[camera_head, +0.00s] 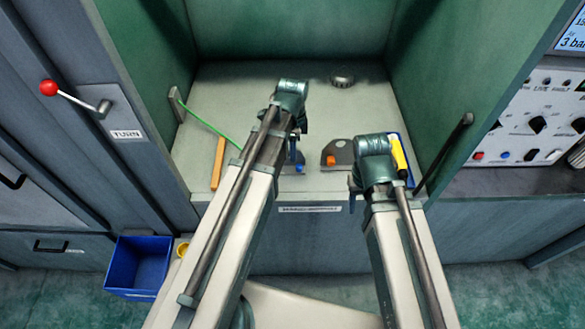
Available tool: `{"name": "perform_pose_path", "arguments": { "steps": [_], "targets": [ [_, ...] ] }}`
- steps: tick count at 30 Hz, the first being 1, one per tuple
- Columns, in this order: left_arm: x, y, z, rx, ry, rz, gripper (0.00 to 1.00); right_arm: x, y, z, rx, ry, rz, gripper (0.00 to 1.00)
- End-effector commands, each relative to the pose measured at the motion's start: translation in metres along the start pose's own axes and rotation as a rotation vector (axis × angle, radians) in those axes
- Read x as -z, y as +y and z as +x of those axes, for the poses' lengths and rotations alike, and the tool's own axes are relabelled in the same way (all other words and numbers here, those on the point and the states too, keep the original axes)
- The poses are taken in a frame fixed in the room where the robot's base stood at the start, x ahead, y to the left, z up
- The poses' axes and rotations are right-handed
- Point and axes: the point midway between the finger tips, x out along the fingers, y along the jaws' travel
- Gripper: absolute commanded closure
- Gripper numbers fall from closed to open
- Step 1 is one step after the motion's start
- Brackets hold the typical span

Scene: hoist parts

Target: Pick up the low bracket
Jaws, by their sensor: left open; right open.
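Two dark grey brackets lie on the bench floor inside the green-walled bay. One bracket (338,152) has an orange block on it and shows to the left of my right wrist. The other bracket (290,168), with a blue block, is partly covered by my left arm. I cannot tell which is the low one. My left gripper (299,128) is open, above the bench behind the blue-block bracket, its fingers mostly hidden by the wrist. My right gripper (354,188) is open, near the bench's front edge beside the orange-block bracket, its fingers mostly hidden too.
An orange bar (218,163) and a green cord (208,126) lie on the left of the bench. A yellow-handled tool (399,155) lies in a blue tray at right. Bay walls close both sides. A blue bin (138,265) stands lower left. The bench's back is mostly clear.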

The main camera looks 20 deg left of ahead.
Motion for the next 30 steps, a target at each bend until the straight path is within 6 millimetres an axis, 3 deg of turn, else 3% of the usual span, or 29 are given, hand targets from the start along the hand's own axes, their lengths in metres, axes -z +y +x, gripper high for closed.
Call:
{"name": "perform_pose_path", "arguments": {
  "steps": [8,21,29,30],
  "targets": [
    [0.0,0.0,0.006,0.0,0.0,0.0,0.57,0.0,-0.001,0.006,0.0,0.0,0.0,0.5],
    [-0.001,-0.002,0.053,0.0,0.0,0.0,0.57,0.003,-0.005,0.053,0.0,0.0,0.0,0.5],
    [-0.001,-0.002,0.052,0.0,0.0,0.0,0.57,0.003,-0.005,0.051,0.0,0.0,0.0,0.5],
    [-0.001,-0.002,0.052,0.0,0.0,0.0,0.63,0.003,-0.005,0.051,0.0,0.0,0.0,0.5]
  ]
}}
